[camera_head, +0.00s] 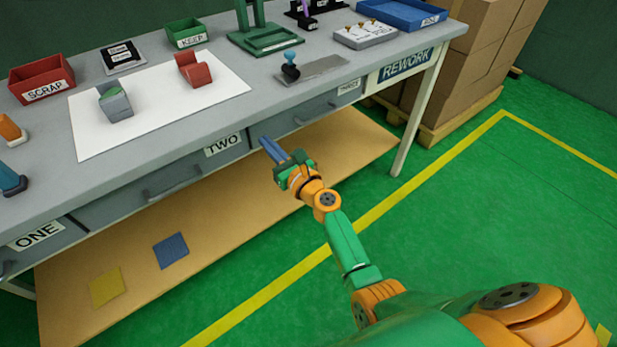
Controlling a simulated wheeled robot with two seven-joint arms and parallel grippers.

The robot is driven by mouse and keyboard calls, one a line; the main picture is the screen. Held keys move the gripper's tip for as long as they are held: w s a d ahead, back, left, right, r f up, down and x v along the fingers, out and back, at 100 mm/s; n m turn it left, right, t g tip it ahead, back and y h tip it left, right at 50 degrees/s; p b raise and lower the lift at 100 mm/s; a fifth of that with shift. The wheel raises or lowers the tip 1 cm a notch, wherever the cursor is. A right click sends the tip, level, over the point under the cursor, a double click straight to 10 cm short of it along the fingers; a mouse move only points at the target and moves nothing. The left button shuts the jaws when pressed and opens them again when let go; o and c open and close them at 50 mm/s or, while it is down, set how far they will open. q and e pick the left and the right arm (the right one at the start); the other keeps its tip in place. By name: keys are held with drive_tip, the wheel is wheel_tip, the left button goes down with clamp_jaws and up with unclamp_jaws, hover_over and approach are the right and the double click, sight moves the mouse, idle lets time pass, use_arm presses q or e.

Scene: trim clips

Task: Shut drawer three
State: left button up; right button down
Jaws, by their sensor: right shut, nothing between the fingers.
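Drawer three (300,117) is the right-hand drawer under the bench top, with a label reading THREE (348,87) at its upper right and a bar handle on its front. Its front looks close to flush with the bench; I cannot tell whether a small gap is left. My right gripper (268,143) is shut and empty. Its blue fingers point at the left end of drawer three's front, near the edge of drawer two. I cannot tell whether the fingertips touch the front. My left gripper is out of view.
Drawer two (170,180) and drawer one (35,250) lie to the left. The bench top (240,60) carries bins, clips and a fixture. A bench leg (415,120) stands right of drawer three. Boxes (470,70) stand beyond it. The green floor in front is clear.

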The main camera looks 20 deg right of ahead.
drive_tip(key=p+v, duration=0.2)
drive_tip(key=v, duration=0.9)
drive_tip(key=s+a+f+n+g+h+p, duration=0.1)
drive_tip(key=s+f+n+g+p, duration=0.1)
drive_tip(key=s+f+n+g, duration=0.5)
drive_tip(key=s+a+f+n+g+p, duration=0.1)
drive_tip(key=s+f+n+g+p, duration=0.3)
drive_tip(key=f+n, duration=0.75)
use_arm(q)
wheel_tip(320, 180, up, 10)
drive_tip(key=p, duration=0.2)
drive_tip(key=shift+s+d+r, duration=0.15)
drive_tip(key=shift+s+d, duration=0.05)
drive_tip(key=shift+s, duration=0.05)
use_arm(e)
drive_tip(key=s+d+f+n+g+h, duration=0.1)
drive_tip(key=s+f+n, duration=0.3)
drive_tip(key=s, duration=0.5)
drive_tip(key=s+d+f+n+g+h, duration=0.1)
drive_tip(key=s+d+f+n+g, duration=0.1)
drive_tip(key=s+n, duration=0.5)
drive_tip(key=s+d+f+n+g+h, duration=0.1)
drive_tip(key=s+d+f+n, duration=0.3)
drive_tip(key=s, duration=0.6)
drive_tip(key=shift+s+f+n+g+h, duration=0.35)
drive_tip(key=shift+f+n+g, duration=0.45)
drive_tip(key=shift+n, duration=0.35)
drive_tip(key=shift+a+f, duration=0.1)
